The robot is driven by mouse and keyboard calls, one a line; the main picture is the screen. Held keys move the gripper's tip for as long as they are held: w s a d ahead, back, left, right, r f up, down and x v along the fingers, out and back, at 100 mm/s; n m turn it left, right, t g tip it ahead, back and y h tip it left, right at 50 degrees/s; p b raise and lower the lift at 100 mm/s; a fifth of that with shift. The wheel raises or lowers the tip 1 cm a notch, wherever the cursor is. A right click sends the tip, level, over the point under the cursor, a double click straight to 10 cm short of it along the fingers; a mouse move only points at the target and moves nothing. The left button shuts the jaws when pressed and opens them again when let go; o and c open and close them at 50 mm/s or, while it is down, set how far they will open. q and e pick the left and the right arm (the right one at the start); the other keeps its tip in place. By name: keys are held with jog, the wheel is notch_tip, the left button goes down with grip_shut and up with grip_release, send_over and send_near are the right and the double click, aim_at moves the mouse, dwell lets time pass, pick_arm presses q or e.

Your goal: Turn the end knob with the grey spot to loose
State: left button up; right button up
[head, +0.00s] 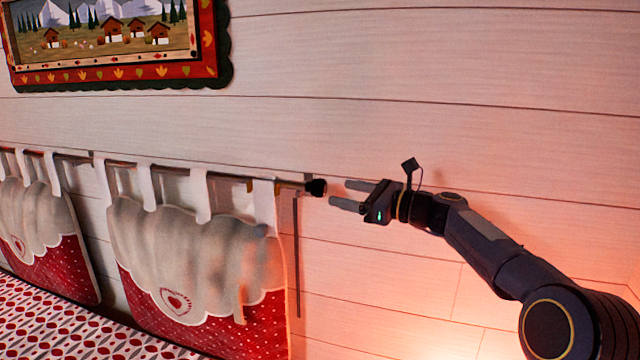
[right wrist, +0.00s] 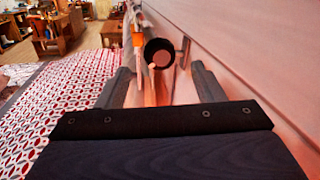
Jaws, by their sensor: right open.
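The black end knob (head: 317,188) sits on the right end of a thin curtain-style rod (head: 290,185) along the wall. In the right wrist view the knob (right wrist: 154,46) faces me and shows a pale grey spot (right wrist: 161,59) low on its face. My right gripper (head: 338,193) is open and empty, just right of the knob, its fingers pointing at it. In the right wrist view the knob appears between and beyond the two fingers (right wrist: 163,82), apart from them. My left gripper is not in view.
Padded headboard cushions with red and cream covers (head: 235,265) hang from the rod by white loops. A patterned bedspread (head: 75,325) lies below. The plank wall (head: 420,120) runs close behind the rod. A framed picture (head: 215,45) hangs above.

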aim_at(325, 190)
jog(key=p+x, duration=0.2)
jog(key=x, duration=0.5)
jog(key=shift+w+a, duration=0.15)
jog(key=shift+a, duration=0.05)
jog(key=c, duration=1)
jog(key=shift+f, duration=0.1)
jog(key=n+b, duration=0.2)
jog(key=n, duration=0.1)
jog(key=shift+f, duration=0.1)
jog(key=shift+n+y+b, duration=0.7)
jog(key=shift+n+b, duration=0.35)
jog(key=shift+n, duration=0.95)
